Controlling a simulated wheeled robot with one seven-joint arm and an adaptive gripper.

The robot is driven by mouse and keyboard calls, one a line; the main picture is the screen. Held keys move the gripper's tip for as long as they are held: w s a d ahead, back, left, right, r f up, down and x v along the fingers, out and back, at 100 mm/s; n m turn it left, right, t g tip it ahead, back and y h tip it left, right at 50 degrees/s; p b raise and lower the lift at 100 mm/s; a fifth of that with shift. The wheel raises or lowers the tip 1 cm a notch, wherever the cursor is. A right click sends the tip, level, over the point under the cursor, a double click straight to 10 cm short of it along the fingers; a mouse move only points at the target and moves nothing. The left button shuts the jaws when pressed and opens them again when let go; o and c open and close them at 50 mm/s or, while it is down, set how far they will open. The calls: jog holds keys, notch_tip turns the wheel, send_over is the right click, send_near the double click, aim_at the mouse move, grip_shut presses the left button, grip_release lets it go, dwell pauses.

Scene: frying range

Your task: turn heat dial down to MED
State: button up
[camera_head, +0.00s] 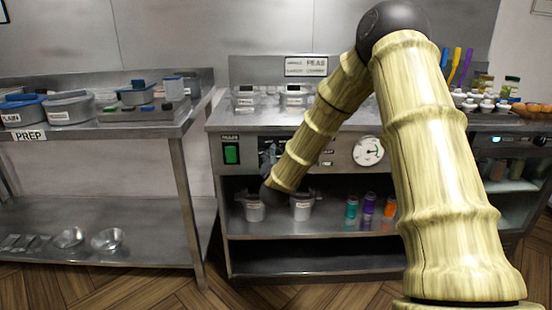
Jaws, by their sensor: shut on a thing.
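My gripper (268,153) is a small dark grey shape at the front panel (345,146) of the frying range, between the green switch and the round gauge. It is shut on the heat dial. The dial itself is hidden by my gripper and the bamboo-like forearm, so its pointer cannot be read. Small labels (327,152) show on the panel just right of the forearm; they are too small to read surely.
A green switch (232,153) is left of my gripper, and a round gauge (368,151) is right. The prep table (188,121) is at left.

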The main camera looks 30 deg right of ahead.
jog(key=shift+n+p, duration=0.35)
jog(key=shift+n, duration=0.05)
jog(key=n+p, duration=0.6)
jog(key=n, duration=0.5)
jog(key=shift+s+f, duration=0.1)
jog(key=shift+n, duration=0.3)
dwell(0.3)
jog(key=o, duration=1)
jog(key=shift+o, duration=0.2)
jog(key=v, duration=1.2)
jog(key=shift+d+f, duration=0.2)
